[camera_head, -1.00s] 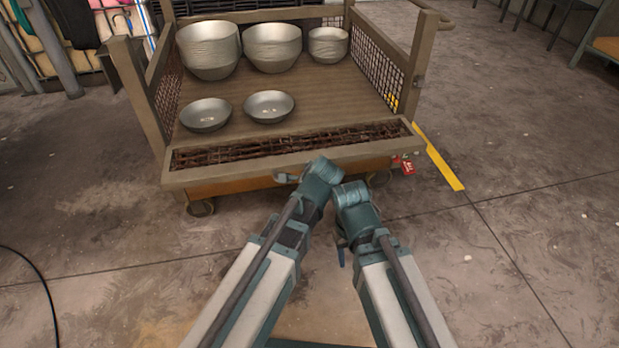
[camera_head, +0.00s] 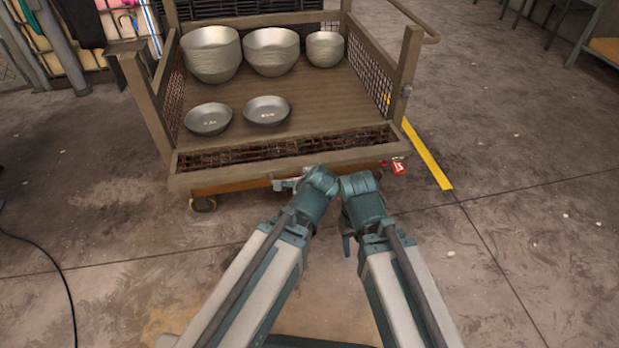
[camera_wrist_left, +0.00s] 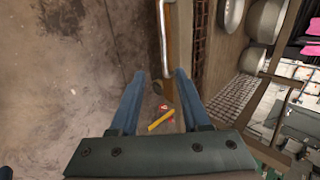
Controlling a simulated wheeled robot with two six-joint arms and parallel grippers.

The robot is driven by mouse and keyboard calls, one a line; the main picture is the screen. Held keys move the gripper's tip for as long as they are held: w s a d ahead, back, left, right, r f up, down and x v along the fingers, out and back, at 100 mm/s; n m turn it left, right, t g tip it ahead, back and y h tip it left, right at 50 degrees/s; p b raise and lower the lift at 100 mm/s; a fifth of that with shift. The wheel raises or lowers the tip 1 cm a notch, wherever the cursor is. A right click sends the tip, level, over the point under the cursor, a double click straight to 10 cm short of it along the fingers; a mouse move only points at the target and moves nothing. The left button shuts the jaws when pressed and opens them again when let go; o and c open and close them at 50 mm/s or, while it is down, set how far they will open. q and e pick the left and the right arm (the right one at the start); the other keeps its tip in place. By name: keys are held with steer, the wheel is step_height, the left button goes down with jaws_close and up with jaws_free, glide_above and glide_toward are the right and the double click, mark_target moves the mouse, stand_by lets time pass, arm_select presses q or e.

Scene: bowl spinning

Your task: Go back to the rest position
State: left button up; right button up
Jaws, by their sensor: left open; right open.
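My left gripper shows in the left wrist view (camera_wrist_left: 157,75), with its two blue fingers apart and nothing between them. No bowl is near either gripper.
A brown wheeled cart (camera_head: 270,154) with mesh sides stands ahead. It carries three bowl stacks (camera_head: 212,55) at the back and two shallow bowls (camera_head: 208,118) (camera_head: 267,110) in front. A yellow floor line (camera_head: 427,155) runs right of it.

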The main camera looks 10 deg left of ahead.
stand_by(0.4)
arm_select(q)
steer(key=s+a+f+n+g+h, duration=0.3)
steer(key=s+a+f+n+g, duration=0.5)
steer(key=n, duration=0.6)
steer(key=s+d+r+m+y, duration=0.2)
steer(key=s+d+m, duration=0.2)
steer(key=s+d, duration=0.45)
step_height(320, 180, up, 37)
steer(key=w+d+p, duration=0.1)
steer(key=p, duration=3.5)
steer(key=shift+w+d+f+h, duration=0.2)
steer(key=shift+w+d+h, duration=0.05)
steer(key=shift+d+h, duration=0.1)
steer(key=shift+g, duration=0.3)
